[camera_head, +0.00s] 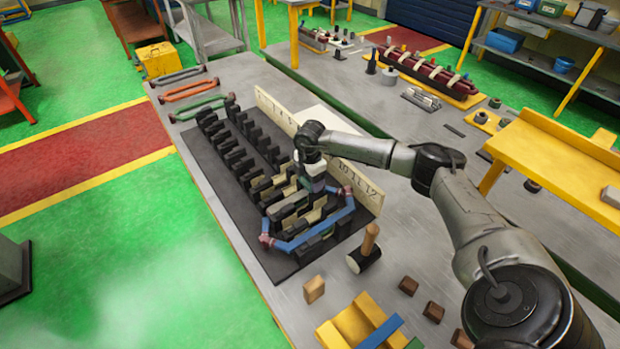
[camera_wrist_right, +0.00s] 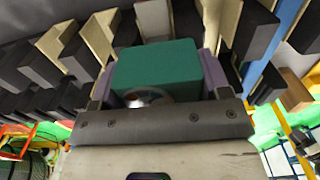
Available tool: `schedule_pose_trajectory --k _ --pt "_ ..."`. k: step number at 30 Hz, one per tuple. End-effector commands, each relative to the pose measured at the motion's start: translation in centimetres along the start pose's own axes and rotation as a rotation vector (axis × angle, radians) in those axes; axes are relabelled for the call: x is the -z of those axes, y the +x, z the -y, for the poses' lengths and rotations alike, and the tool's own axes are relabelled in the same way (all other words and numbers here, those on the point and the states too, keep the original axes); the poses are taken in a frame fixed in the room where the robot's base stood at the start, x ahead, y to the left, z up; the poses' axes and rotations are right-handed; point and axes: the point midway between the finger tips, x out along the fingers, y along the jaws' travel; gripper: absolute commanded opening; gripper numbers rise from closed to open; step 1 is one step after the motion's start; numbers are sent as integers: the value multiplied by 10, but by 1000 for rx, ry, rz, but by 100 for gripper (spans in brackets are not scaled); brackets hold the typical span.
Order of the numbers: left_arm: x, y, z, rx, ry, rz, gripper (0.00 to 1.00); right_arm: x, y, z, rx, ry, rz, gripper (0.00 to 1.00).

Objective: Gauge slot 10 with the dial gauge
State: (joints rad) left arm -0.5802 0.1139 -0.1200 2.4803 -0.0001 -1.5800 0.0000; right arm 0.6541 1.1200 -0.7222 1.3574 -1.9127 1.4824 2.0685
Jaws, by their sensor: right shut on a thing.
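The stator (camera_head: 238,163) is two rows of black teeth on a dark mat, with cream liners in several slots towards the near end. A cream board (camera_head: 345,172) behind it carries slot numbers; 10, 11 and 12 are readable. My right gripper (camera_head: 314,185) is over the teeth, near the 10. In the wrist view its purple fingers are shut on a green block with a round metal part, apparently the dial gauge (camera_wrist_right: 158,66). The gauge's tip and any contact with slot 10 are hidden. A blue coil (camera_head: 322,229) lies across the near teeth. My left gripper is not in view.
A mallet (camera_head: 366,248) and wooden blocks (camera_head: 314,289) stand near the stator's close end. A yellow holder (camera_head: 352,325) is at the front edge. Red and green coils (camera_head: 198,107) lie at the far left.

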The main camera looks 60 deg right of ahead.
Motion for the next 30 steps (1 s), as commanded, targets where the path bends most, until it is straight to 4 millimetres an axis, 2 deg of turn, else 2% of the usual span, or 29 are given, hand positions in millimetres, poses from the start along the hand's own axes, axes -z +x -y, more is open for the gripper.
schedule_pose_trajectory --k 14,15,24,30 --pt "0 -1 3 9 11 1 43 0 3 0 -1 0 0 46" --pt "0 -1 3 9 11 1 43 0 3 0 -1 0 0 71" --pt "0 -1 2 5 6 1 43 0 3 0 -1 0 0 100" --pt "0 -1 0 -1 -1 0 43 0 3 0 0 0 0 100"
